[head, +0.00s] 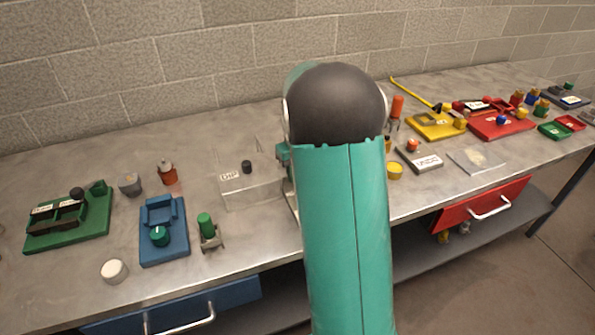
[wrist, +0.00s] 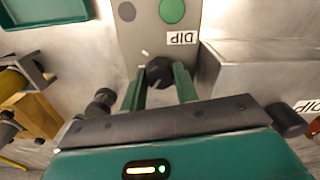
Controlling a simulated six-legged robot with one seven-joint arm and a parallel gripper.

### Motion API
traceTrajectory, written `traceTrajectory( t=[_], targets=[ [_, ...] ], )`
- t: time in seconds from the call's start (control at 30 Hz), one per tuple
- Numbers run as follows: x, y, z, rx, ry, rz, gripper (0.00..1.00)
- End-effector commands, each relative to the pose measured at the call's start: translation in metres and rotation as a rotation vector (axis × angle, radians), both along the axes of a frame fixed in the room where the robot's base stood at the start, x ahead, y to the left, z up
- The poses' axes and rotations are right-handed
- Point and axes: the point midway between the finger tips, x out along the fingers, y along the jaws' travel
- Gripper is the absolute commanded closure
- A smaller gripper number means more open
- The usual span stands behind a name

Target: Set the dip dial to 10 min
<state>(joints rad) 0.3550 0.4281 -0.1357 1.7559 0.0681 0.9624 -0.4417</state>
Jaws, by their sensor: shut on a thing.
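In the wrist view the black round dip dial (wrist: 158,68) sits on a grey panel (wrist: 150,38), with a white tick mark beside it. A white DIP label (wrist: 181,38) reads upside down beyond it. The two green fingers of my gripper (wrist: 161,75) stand either side of the dial, shut on it. The lower part of the dial is hidden by the gripper body, and I cannot read its setting. In the head view my arm hides the gripper and the dial.
A green button (wrist: 172,11) and a grey round spot (wrist: 127,11) are on the panel. A clear box (head: 262,190) with a DIP label and a black knob (head: 247,166) stands left of my arm. A blue stand (head: 163,245) and a green tray (head: 75,235) lie further left.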

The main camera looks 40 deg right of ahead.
Motion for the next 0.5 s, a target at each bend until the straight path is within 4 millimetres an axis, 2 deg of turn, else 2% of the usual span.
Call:
traceTrajectory(
  t=[0.5],
  targets=[
    [0.0005,0.0001,0.0003,0.0,-0.001,-0.489,0.93]
  ],
)
